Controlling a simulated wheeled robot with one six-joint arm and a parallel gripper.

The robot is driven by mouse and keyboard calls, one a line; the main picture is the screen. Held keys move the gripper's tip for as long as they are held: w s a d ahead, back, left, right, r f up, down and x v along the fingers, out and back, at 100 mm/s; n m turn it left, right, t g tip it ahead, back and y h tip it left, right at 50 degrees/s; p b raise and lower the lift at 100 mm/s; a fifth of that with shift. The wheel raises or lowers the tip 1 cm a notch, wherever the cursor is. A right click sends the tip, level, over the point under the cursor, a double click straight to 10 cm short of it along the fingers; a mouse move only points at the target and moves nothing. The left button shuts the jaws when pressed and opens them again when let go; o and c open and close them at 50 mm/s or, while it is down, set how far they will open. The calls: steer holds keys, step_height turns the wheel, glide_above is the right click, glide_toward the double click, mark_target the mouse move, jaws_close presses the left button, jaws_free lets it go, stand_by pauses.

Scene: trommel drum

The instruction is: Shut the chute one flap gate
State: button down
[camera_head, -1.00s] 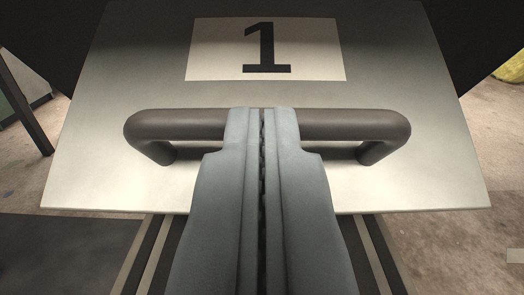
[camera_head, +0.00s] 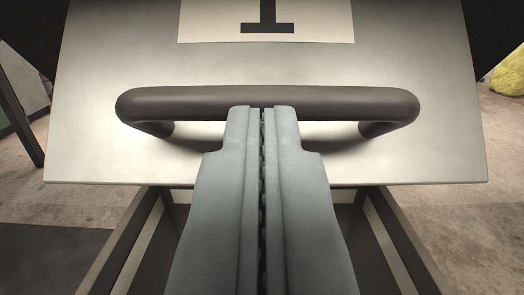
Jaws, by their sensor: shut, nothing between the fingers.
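The chute one flap gate (camera_head: 75,140) is a pale metal plate with a white label (camera_head: 330,20) bearing a black "1", cut off by the top edge of the view. A dark bar handle (camera_head: 190,102) runs across the plate on two bent ends. The plate's lower edge is above a dark framed opening, so the flap stands tilted out and open. My gripper (camera_head: 262,112) is shut and empty. Its fingertips overlap the lower edge of the handle bar in the picture. I cannot tell whether they touch it.
Below the flap, the rails of the chute frame (camera_head: 405,250) run toward me on both sides of my gripper. A dark post (camera_head: 20,115) stands at left. A yellow rough object (camera_head: 508,75) lies at far right. Concrete floor (camera_head: 480,230) shows on both sides.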

steer(key=w+f, duration=0.8)
steer(key=w, duration=0.1)
stand_by(0.4)
steer(key=shift+r, duration=0.1)
stand_by(1.3)
